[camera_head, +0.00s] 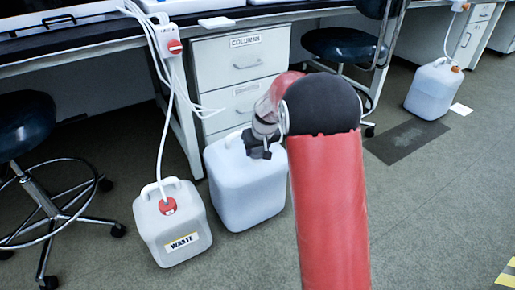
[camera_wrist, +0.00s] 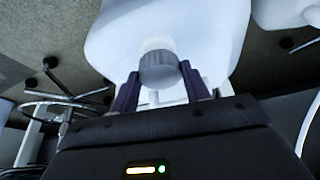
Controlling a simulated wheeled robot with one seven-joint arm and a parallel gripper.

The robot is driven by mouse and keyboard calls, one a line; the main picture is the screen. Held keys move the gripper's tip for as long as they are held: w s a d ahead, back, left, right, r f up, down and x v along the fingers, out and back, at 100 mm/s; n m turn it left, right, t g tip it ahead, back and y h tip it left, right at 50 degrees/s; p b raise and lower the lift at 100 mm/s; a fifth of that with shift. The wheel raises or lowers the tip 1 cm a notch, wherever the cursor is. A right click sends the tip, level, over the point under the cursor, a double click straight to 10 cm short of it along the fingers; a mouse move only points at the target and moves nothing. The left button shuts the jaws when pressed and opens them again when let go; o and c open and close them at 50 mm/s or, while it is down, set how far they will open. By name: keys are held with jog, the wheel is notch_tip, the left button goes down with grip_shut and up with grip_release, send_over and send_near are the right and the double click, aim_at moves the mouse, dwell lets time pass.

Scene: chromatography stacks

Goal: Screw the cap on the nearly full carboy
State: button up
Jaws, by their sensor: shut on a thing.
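My gripper (camera_head: 259,150) is at the top of the large white carboy (camera_head: 245,190) that stands on the floor before the drawer cabinet. In the wrist view my gripper (camera_wrist: 160,88) has its two dark fingers on either side of a grey ribbed cap (camera_wrist: 158,68) and is shut on it. The cap is at the pale neck of the white carboy (camera_wrist: 205,30); I cannot tell whether it is seated on the threads. The liquid level is hard to make out. In the head view my gripper and arm hide the cap and neck.
A smaller carboy labelled WASTE (camera_head: 180,243), with a red cap and tube, stands close at left. Another carboy (camera_head: 433,90) with an orange cap stands far right. The drawer cabinet (camera_head: 240,65) is behind, stools (camera_head: 22,125) nearby. Floor at right is mostly clear.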

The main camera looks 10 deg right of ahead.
jog(key=shift+f, duration=0.2)
jog(key=shift+f+b, duration=0.4)
jog(key=shift+b, duration=0.05)
jog(key=o, duration=1)
jog(key=c, duration=1.1)
jog(key=shift+a+r+m+h+p, duration=0.3)
jog(key=shift+m+p, duration=0.6)
jog(key=shift+p, duration=0.2)
jog(key=m+h+p, duration=0.1)
jog(key=m+p, duration=0.3)
jog(key=m+h+p, duration=0.1)
jog(key=m, duration=0.1)
jog(key=shift+w+a+r+g+h+p, duration=0.1)
jog(key=shift+w+a+g+h+p, duration=0.05)
jog(key=shift+w+g+h+p, duration=0.2)
jog(key=m+g+h+p, duration=0.1)
jog(key=m+p, duration=0.2)
jog(key=m, duration=0.1)
jog(key=shift+a+m, duration=0.1)
jog(key=shift+m, duration=0.2)
jog(key=shift+f+m, duration=0.3)
jog(key=shift+m, duration=0.4)
jog(key=o, duration=1)
